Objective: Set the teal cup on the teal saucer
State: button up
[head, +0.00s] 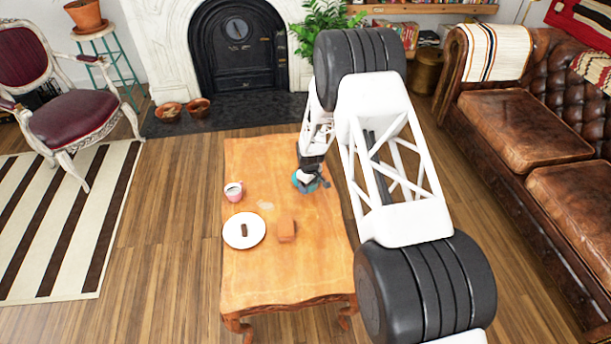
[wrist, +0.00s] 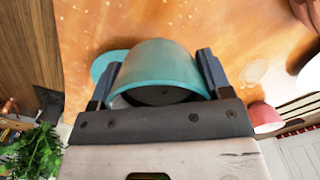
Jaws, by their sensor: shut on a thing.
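The teal cup (wrist: 158,66) is between the two fingers of my gripper (wrist: 160,72) in the wrist view, and the fingers are shut on it. The teal saucer (wrist: 104,65) shows as a rounded edge beyond the cup and to its left; the cup hides the rest. I cannot tell whether cup and saucer touch. In the head view my gripper (head: 313,177) is low over the right side of the wooden table (head: 262,275). Teal shows beneath it there, but cup and saucer are hard to tell apart.
A pink cup (head: 233,191) stands at the table's left edge. A white plate (head: 232,240) with a dark brown bar lies nearer, beside a brown block (head: 287,229). The far and near parts of the table are clear. A leather sofa (head: 520,130) is at the right.

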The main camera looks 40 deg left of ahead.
jog(key=shift+w+a+f, duration=0.25)
jog(key=shift+w+a, duration=1.3)
jog(key=shift+a, duration=0.05)
jog(key=shift+w+a+f, duration=0.2)
jog(key=shift+w+a, duration=1.35)
jog(key=shift+w+a, duration=0.1)
jog(key=shift+w+a, duration=0.15)
jog(key=shift+f, duration=1.75)
jog(key=shift+f, duration=0.1)
jog(key=o, duration=1)
jog(key=shift+f, duration=0.15)
notch_tip(320, 180, up, 12)
jog(key=shift+r, duration=0.2)
